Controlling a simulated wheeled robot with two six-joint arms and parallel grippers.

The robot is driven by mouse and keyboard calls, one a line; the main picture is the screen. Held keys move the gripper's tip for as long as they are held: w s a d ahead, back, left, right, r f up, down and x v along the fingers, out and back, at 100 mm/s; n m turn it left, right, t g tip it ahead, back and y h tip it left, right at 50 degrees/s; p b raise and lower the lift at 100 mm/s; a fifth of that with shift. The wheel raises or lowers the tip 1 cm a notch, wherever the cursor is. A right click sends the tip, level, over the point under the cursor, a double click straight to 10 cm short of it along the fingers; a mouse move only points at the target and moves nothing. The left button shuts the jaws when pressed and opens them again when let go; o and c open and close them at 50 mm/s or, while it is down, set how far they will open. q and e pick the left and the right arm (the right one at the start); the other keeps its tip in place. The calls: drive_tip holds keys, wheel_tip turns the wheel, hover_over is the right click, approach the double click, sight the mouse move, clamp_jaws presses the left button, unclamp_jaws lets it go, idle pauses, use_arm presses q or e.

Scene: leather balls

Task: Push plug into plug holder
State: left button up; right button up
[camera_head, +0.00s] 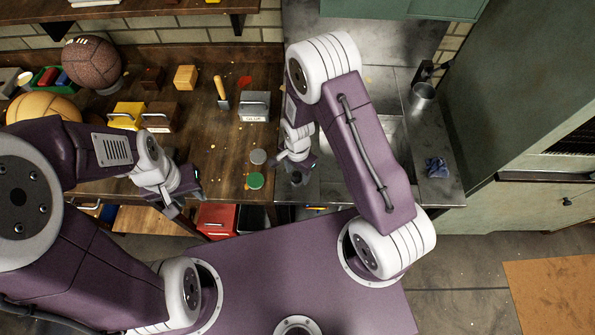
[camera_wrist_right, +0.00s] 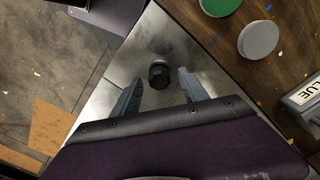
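A small black round plug-like piece (camera_wrist_right: 159,75) sits on the grey metal surface (camera_wrist_right: 205,55) in the right wrist view. It shows a dark cylinder with a rounded end; I cannot tell whether plug and holder are both there. My right gripper (camera_wrist_right: 160,76) is open, with one finger on each side of the piece and visible gaps. In the head view my right gripper (camera_head: 296,172) is over the metal counter, near its left edge, and hides most of the piece. My left gripper (camera_head: 187,203) hangs near the wooden counter's front edge, with nothing visible in it.
A green disc (camera_head: 255,180) and a grey disc (camera_head: 258,157) lie on the wooden counter (camera_head: 215,150) left of my right gripper. A labelled grey box (camera_head: 254,106), a yellow-handled tool (camera_head: 221,93) and leather balls (camera_head: 92,62) stand further back.

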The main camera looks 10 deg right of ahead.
sight(298, 173)
wheel_tip(298, 173, up, 9)
drive_tip(key=shift+r+b, duration=0.1)
drive_tip(key=shift+b, duration=0.45)
drive_tip(key=s+d+r+n+t+b, duration=0.1)
drive_tip(key=s+d+r+n+b, duration=0.2)
drive_tip(key=s+d+n, duration=0.3)
drive_tip(key=s+n, duration=0.2)
drive_tip(key=n, duration=0.2)
drive_tip(key=shift+s+d+r+n+b, duration=0.2)
drive_tip(key=shift+d+n+b, duration=0.1)
drive_tip(key=shift+d+b, duration=0.1)
drive_tip(key=shift+s, duration=0.2)
